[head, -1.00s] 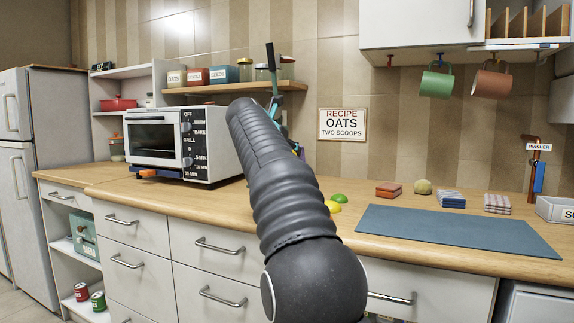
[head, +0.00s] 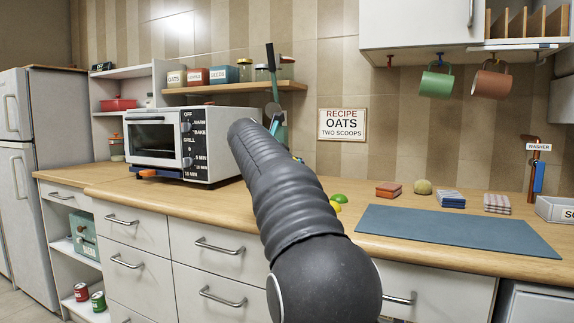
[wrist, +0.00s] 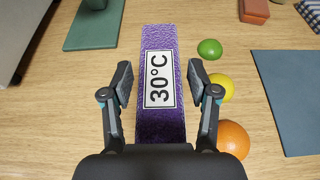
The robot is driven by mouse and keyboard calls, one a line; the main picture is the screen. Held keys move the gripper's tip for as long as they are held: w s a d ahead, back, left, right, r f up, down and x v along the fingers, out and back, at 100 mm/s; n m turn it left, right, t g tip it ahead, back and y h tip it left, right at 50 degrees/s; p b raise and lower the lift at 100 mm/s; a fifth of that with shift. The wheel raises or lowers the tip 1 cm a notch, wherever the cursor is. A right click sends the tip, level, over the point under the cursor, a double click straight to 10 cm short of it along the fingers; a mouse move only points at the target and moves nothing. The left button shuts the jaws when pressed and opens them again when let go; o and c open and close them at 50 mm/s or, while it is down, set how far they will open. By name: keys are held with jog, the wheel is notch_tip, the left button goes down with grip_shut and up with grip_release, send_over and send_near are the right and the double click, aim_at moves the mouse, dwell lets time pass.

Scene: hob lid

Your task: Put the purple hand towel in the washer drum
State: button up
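The purple hand towel (wrist: 160,75) shows in the wrist view as a long shiny purple strip with a white "30°C" label, on the wooden counter. My gripper (wrist: 160,85) is open, with one finger on each side of the towel and a narrow gap on both sides. In the head view my arm hides the towel and the gripper. A "WASHER" sign (head: 538,147) stands at the right of the counter. A white front (head: 535,305) shows below the counter there; the washer drum is not in view.
A green lime (wrist: 209,49), a yellow lemon (wrist: 220,87) and an orange (wrist: 233,139) lie close right of the towel. A blue mat (head: 455,232) lies further right. The toaster oven (head: 180,145) stands at left. A green base (wrist: 93,25) lies beyond the towel.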

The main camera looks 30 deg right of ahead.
jog(key=shift+r, duration=0.1)
jog(key=shift+a+r, duration=0.1)
jog(key=shift+a, duration=0.05)
jog(key=v, duration=1.1)
jog(key=shift+s+a, duration=0.2)
jog(key=shift+s, duration=0.1)
jog(key=s+a+f+m+g+y, duration=0.1)
jog(key=s+a+f+m+y, duration=0.2)
jog(key=s+a+f+m, duration=0.2)
jog(key=s+a+f+m+y, duration=0.4)
jog(key=s+f+m, duration=0.8)
jog(key=s+f, duration=0.6)
jog(key=s+a+f+m+g+y, duration=0.1)
jog(key=s+a+f+m+y, duration=0.2)
jog(key=s+a+f+m, duration=0.3)
jog(key=s+f+m, duration=0.2)
jog(key=s+f, duration=0.3)
jog(key=f, duration=0.2)
jog(key=shift+s+m+g+y, duration=0.2)
jog(key=shift+m+g+y, duration=0.1)
jog(key=shift+r, duration=0.1)
